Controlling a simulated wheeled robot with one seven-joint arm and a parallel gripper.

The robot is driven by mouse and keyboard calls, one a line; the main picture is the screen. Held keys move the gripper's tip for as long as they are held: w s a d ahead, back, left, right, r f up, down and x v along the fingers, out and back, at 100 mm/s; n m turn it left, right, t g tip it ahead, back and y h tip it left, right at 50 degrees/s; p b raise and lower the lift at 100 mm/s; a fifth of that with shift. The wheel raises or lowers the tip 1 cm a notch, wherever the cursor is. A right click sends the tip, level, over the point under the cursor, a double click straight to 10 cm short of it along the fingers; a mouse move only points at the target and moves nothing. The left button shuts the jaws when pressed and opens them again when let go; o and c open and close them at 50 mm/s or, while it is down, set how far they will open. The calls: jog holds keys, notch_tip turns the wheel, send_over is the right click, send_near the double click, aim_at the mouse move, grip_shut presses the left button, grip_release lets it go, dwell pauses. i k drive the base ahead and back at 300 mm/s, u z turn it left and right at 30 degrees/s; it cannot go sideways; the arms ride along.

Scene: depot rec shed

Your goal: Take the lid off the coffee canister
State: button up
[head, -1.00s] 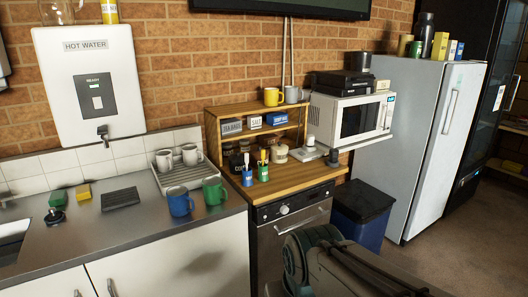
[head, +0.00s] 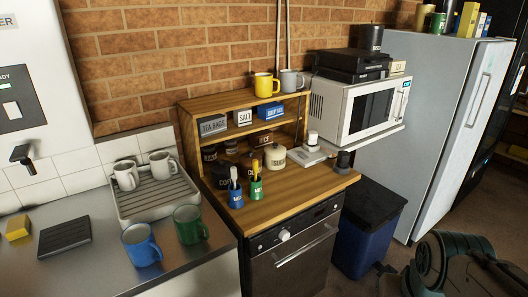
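A dark canister (head: 221,180) with white lettering that seems to begin "CO" stands on the wooden counter, on the lower level of the wooden shelf unit, at its left. It looks like the coffee canister. Its front is partly hidden by a blue cup (head: 236,198) holding brushes or utensils. Its lid is dark and hard to make out, but the top looks covered. Part of my arm shows at the bottom right, well away from the canister. My gripper is not in view.
A green utensil cup (head: 256,189) stands close by. Other dark jars and a cream canister (head: 275,157) are beside and behind. Blue mug (head: 141,246) and green mug (head: 189,226) sit left. The wooden counter's front right (head: 300,190) is clear.

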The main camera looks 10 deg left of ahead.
aim_at(220, 168)
jog(key=u, duration=0.1)
jog(key=i, duration=0.8)
jog(key=u, duration=0.85)
jog(key=i, duration=0.65)
jog(key=u, duration=0.65)
